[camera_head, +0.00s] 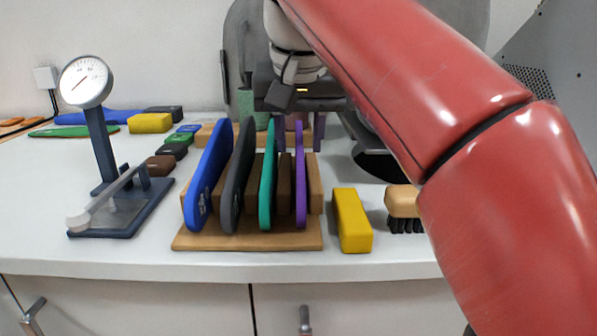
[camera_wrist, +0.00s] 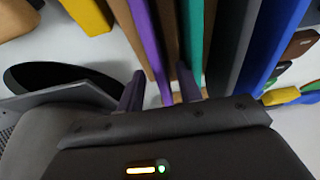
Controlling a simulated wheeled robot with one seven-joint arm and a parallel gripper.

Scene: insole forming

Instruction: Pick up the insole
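Several insoles stand upright in a wooden rack (camera_head: 245,244): blue (camera_head: 208,175), dark grey (camera_head: 237,175), teal (camera_head: 267,180) and purple (camera_head: 300,180), from left to right. My gripper (camera_head: 299,132) is at the far side of the rack, partly hidden, its fingers apart. In the wrist view, the two fingers (camera_wrist: 160,90) lie on either side of the purple insole (camera_wrist: 149,45) in the picture, with the teal insole (camera_wrist: 195,45) just beyond the right finger. The gripper is open and holds nothing. Whether a finger touches the purple insole cannot be told.
A yellow block (camera_head: 352,220) and a brush (camera_head: 405,208) are right of the rack. A dial gauge stand (camera_head: 100,140) is left. Small coloured blocks (camera_head: 174,150) and flat insoles (camera_head: 75,131) lie behind it. My arm covers the right side.

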